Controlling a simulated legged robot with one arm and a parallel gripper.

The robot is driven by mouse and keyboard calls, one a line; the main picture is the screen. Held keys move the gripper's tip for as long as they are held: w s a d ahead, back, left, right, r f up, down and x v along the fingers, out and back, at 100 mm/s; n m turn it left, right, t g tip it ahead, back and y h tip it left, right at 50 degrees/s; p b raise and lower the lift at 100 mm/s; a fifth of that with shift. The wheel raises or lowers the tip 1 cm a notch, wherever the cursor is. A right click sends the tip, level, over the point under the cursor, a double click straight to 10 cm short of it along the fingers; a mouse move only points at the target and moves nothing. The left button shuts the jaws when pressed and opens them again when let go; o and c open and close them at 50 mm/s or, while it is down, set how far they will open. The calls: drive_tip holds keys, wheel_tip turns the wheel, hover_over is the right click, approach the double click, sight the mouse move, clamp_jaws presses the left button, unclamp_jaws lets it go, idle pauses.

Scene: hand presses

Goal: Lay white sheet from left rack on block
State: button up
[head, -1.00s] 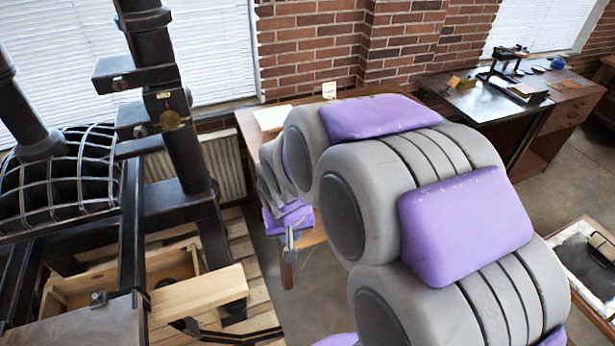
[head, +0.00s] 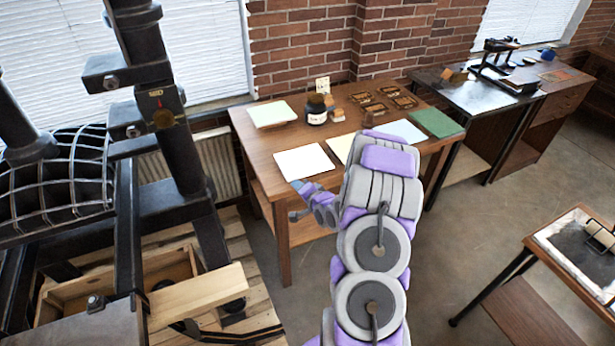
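A white sheet (head: 304,161) lies flat at the front left of the wooden table (head: 262,150). Another white sheet (head: 404,131) lies toward the right, with a cream sheet (head: 342,148) between them. A pale stack or pad (head: 272,114) lies at the back left. Several dark carved blocks (head: 382,100) lie at the back of the table; I cannot tell which block or rack is meant. My gripper (head: 297,202) is at the table's front edge, just below the front-left white sheet in the picture. Its fingers are small and partly hidden, so its opening is unclear.
A black jar (head: 316,110) stands mid-table; a green sheet (head: 436,122) lies at its right end. A black press (head: 180,160) rises at left. A low table with a roller tray (head: 575,255) stands right. Open floor (head: 450,240) lies between.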

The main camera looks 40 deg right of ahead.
sight(312, 170)
drive_tip(key=s+d+f+m+t+h, duration=0.25)
drive_tip(key=s+d+f+m, duration=0.2)
drive_tip(key=d, duration=0.35)
drive_tip(key=shift+m+t+h, duration=0.25)
drive_tip(key=shift+m+t, duration=0.4)
drive_tip(key=shift+m, duration=0.2)
drive_tip(key=shift+r+b+x, duration=0.2)
drive_tip(key=shift+b+x, duration=1.6)
drive_tip(key=shift+x, duration=3.1)
drive_tip(key=shift+a+r, duration=0.25)
drive_tip(key=shift+a, duration=0.6)
drive_tip(key=c, duration=0.4)
drive_tip(key=shift+d+f, duration=0.1)
drive_tip(key=shift+d, duration=0.35)
clamp_jaws()
wheel_tip(312, 170, up, 3)
drive_tip(key=shift+d+f+p, duration=0.15)
drive_tip(key=shift+d+p, duration=0.05)
drive_tip(key=shift+p, duration=0.35)
drive_tip(key=shift+a+r, duration=0.15)
drive_tip(key=shift+r, duration=0.15)
drive_tip(key=shift+a+f, duration=0.1)
drive_tip(key=shift+a, duration=0.2)
